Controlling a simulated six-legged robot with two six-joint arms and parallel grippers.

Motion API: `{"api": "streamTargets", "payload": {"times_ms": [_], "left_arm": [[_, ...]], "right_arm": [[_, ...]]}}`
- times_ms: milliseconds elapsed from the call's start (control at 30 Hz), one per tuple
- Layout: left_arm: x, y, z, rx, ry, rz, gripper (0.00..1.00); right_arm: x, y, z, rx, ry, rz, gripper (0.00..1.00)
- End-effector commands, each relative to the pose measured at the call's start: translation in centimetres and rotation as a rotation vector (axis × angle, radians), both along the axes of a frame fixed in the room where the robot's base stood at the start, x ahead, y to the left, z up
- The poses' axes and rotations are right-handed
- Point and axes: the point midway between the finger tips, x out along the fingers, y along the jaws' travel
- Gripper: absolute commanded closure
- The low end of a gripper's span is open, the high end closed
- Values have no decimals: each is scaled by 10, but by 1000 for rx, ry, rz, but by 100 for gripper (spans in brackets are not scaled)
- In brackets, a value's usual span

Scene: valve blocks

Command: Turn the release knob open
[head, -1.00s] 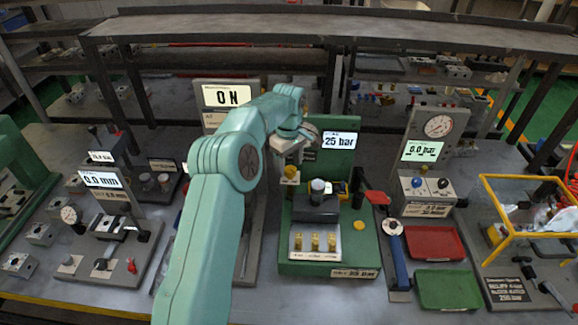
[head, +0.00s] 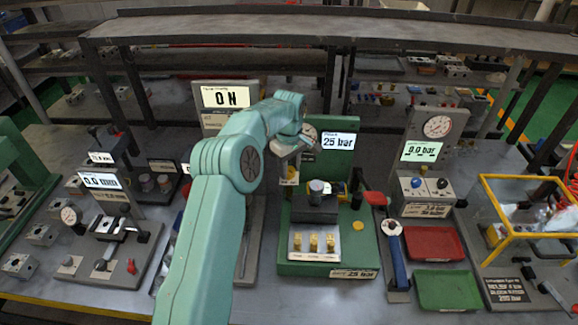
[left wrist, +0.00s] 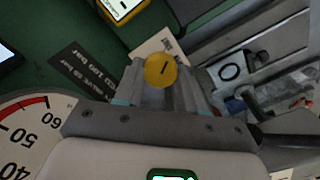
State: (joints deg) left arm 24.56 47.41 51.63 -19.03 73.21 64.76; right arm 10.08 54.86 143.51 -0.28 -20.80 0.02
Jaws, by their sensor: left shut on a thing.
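The release knob is a round yellow cap with a dark slot line, between my left gripper's jaws in the left wrist view (left wrist: 160,70). My left gripper (left wrist: 163,85) is shut on it. In the head view the left gripper (head: 289,160) is at the left side of the green test stand (head: 310,268), below a display reading 25 bar (head: 338,141). My wrist largely hides the knob there. A dark block (head: 315,207) with a grey-topped cylinder sits on the stand. My right gripper is not in view.
Several brass pieces stand on a pale plate (head: 296,252) at the stand's front. Red (head: 432,243) and green (head: 447,290) trays lie to the right, beside a blue-handled tool (head: 396,258). A gauge panel (head: 437,125) and a yellow-framed box (head: 528,178) stand farther right.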

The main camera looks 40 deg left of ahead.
Motion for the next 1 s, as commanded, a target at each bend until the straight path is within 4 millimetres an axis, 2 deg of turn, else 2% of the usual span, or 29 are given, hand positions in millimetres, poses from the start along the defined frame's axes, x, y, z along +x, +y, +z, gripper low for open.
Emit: {"api": "streamTargets", "payload": {"times_ms": [267,1000], "left_arm": [[0,-2,2,-4,1,-185,91],[0,-2,1,-5,0,-873,91]], "right_arm": [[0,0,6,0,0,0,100],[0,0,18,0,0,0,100]]}}
